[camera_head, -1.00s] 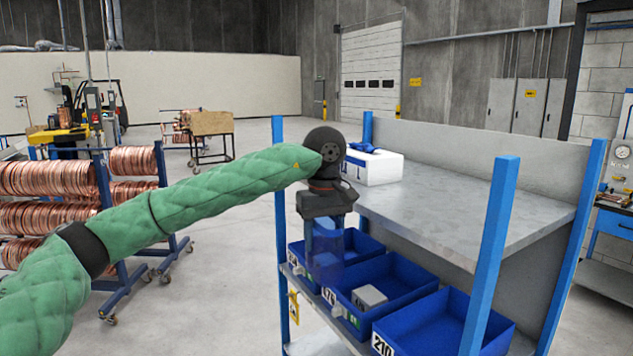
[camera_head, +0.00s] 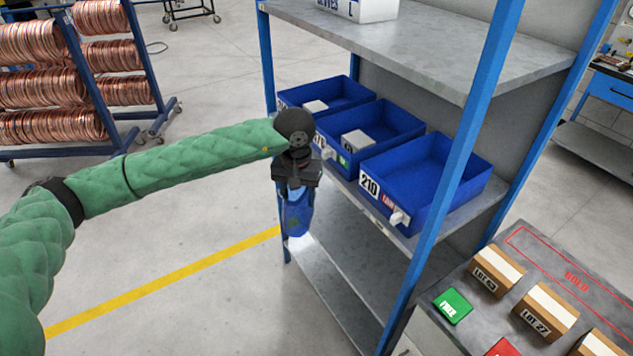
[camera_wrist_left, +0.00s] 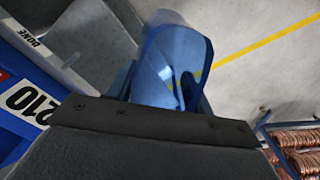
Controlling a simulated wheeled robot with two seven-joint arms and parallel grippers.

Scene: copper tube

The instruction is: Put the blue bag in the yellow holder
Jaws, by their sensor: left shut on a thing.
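The blue bag (camera_head: 297,215) is translucent and hangs below my left gripper (camera_head: 295,184) in the head view, in front of the blue shelf rack. My left gripper is shut on it. In the left wrist view the bag (camera_wrist_left: 170,65) shows as a curled, shiny blue sheet beyond the dark gripper body; the fingertips are mostly hidden. I see no yellow holder in the current views. My right gripper is not in view.
Blue bins (camera_head: 418,178) line the rack's middle shelf, right of my gripper. A bench (camera_head: 462,268) with boxes and a green card is at lower right. Copper coils (camera_head: 45,80) stand at upper left. Floor left of the rack is clear, crossed by a yellow line.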

